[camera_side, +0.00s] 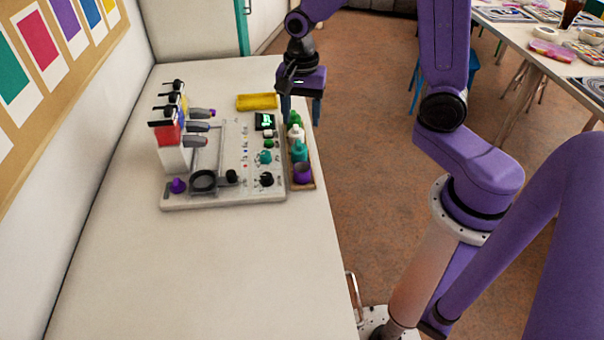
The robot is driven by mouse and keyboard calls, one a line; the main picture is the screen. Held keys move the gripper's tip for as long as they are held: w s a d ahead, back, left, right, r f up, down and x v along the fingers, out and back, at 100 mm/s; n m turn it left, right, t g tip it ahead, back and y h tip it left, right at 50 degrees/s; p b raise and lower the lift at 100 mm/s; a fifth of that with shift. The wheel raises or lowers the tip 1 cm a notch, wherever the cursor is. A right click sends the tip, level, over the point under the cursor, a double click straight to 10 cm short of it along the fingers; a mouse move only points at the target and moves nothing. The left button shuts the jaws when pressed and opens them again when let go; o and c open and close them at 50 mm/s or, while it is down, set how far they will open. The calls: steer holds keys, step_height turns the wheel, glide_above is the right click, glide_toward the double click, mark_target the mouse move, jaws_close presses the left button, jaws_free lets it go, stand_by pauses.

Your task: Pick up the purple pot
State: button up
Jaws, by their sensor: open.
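The purple pot (302,173) stands at the near end of a narrow wooden tray (302,186) along the right side of the machine. It looks upright, with a darker purple top. My gripper (302,109) points down at the tray's far end, behind the pot in the picture. Its two blue fingers are spread apart, with nothing seen held between them. The gripper is clear of the purple pot.
A teal bottle (299,151), a white bottle (296,133) and a green bottle (294,118) share the tray. The white machine (225,196) has knobs and upright coloured blocks. A yellow block (257,102) lies behind it. The near tabletop (200,280) is clear.

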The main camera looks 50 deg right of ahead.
mark_target(302, 168)
steer(key=shift+m, duration=0.4)
steer(key=f, duration=1.7)
steer(key=shift+w+d+f, duration=0.15)
steer(key=shift+d+f, duration=0.15)
steer(key=shift+f, duration=0.05)
steer(key=c, duration=0.8)
